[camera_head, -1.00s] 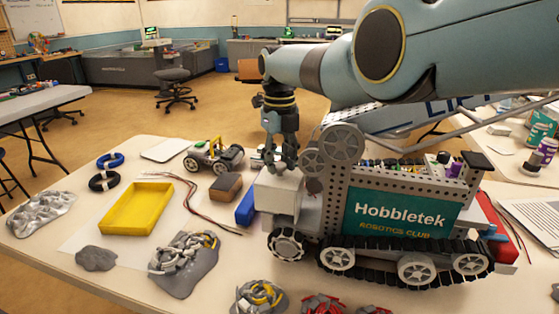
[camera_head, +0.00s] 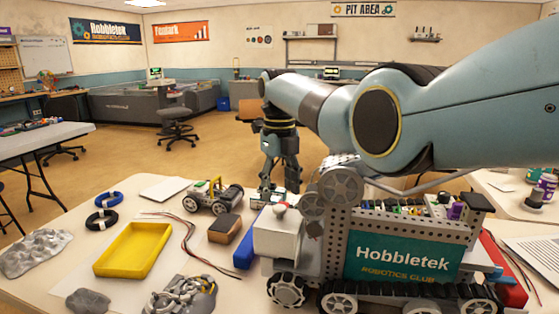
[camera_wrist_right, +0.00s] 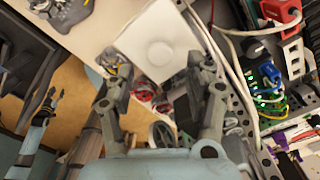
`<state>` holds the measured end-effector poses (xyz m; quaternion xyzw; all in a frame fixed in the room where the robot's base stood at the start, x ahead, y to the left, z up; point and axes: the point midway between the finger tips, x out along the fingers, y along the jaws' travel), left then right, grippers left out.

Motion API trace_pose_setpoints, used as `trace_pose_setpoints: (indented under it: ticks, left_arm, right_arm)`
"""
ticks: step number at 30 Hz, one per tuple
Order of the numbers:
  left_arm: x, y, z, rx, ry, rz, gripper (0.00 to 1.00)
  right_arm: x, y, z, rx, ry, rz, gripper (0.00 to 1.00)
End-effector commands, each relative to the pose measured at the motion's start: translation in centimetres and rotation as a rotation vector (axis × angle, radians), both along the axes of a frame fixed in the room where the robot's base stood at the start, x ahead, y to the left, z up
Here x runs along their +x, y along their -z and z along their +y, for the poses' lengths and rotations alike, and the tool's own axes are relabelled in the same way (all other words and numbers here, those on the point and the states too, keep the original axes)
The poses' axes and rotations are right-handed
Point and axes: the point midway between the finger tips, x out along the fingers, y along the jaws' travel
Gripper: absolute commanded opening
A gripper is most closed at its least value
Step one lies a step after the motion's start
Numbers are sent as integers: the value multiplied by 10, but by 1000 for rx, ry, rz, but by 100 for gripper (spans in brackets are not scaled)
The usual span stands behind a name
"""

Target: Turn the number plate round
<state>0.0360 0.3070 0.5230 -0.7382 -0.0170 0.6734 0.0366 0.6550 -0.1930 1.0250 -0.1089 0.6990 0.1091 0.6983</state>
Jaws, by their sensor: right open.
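A dark green plate (camera_head: 403,262) reading "Hobbletek Robotics Club" is on the side of a tracked model rover. No separate plate with a number can be made out. At the rover's left end is a white box (camera_head: 278,240); a small pale knob (camera_head: 279,208) shows at its top. My right gripper (camera_head: 279,188) is open and points down just beyond this box. In the right wrist view the spread fingers of the right gripper (camera_wrist_right: 155,72) flank the lower part of the white box (camera_wrist_right: 158,35). A claw-like part at that view's left may be my left gripper, but this is unclear.
Left of the rover are a yellow tray (camera_head: 134,250), a brown block (camera_head: 224,229), a blue bar (camera_head: 246,243) and loose wires (camera_head: 186,243). A small wheeled car (camera_head: 213,196) stands behind. My right arm crosses above the rover.

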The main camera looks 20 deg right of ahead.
Motion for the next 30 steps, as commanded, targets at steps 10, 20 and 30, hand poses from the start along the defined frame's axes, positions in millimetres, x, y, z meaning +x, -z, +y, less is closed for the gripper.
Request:
trace_pose_setpoints:
  ticks: [10, 20, 30]
  left_arm:
    - [1, 0, -1, -1, 0, -1, 40]
    - [1, 0, -1, -1, 0, -1, 40]
    - [3, 0, -2, -2, 0, -3, 40]
  right_arm:
    - [1, -68, 0, 0, 0, -3, 54]
    - [1, -77, 0, 0, 0, -2, 54]
    - [1, -77, 0, 0, 0, -2, 54]
